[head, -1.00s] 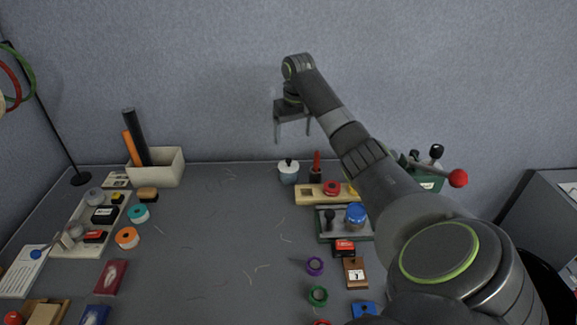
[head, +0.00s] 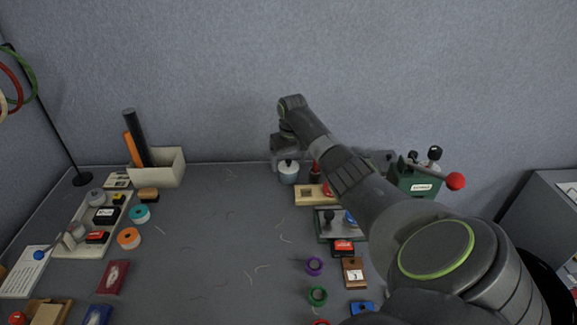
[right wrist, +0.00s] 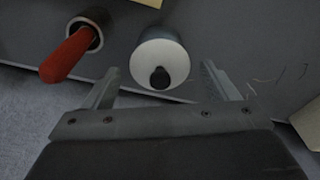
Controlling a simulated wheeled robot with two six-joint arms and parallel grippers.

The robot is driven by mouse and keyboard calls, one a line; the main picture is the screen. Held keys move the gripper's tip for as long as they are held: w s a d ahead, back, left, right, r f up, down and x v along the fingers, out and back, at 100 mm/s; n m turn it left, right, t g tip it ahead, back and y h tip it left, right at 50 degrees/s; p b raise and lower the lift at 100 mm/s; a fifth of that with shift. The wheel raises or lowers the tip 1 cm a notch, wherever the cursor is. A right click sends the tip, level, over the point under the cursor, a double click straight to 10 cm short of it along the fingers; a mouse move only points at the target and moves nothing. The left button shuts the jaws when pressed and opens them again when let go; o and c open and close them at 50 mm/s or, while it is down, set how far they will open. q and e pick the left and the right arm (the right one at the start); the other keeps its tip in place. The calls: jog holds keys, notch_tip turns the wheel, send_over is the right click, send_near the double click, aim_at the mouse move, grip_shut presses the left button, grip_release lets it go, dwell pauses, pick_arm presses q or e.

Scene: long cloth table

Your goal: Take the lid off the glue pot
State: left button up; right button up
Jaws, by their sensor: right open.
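My right gripper (head: 288,158) is open at the pot. In the right wrist view the fingers (right wrist: 160,72) lie to either side of the lid, with a visible gap on each side. My left gripper is out of view.
A dark holder with a red-handled tool (right wrist: 75,52) stands close beside the pot. A wooden block (head: 309,195) lies in front right, and a green box with a red-knobbed lever (head: 420,182) stands farther right. Left of the pot, the table is clear as far as the cream bin (head: 170,172).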

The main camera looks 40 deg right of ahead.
jog(key=shift+c, duration=0.3)
jog(key=c, duration=1)
